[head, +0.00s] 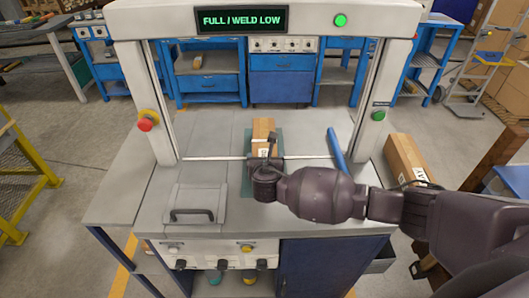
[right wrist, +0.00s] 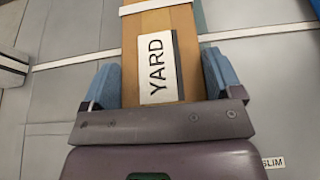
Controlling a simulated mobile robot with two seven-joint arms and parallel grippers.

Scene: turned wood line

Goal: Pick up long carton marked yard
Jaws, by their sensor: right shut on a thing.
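The long brown carton (head: 263,129) lies on a green mat (head: 247,180) on the machine's grey top, pointing away from me. In the right wrist view the carton (right wrist: 160,33) shows a white label reading YARD and a pale band across it. My right gripper (head: 266,166) is over its near part. Its two blue fingers (right wrist: 162,85) are shut on the carton's sides. The carton's near end is hidden by the gripper. I cannot tell whether the carton is clear of the mat. My left gripper is not in view.
A white frame with a lit sign (head: 241,19) spans the machine, and a thin bar crosses under it. A blue bar (head: 337,150) leans at the right. Another long carton (head: 405,160) stands beyond the right edge. A handled lid (head: 194,205) is at front left.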

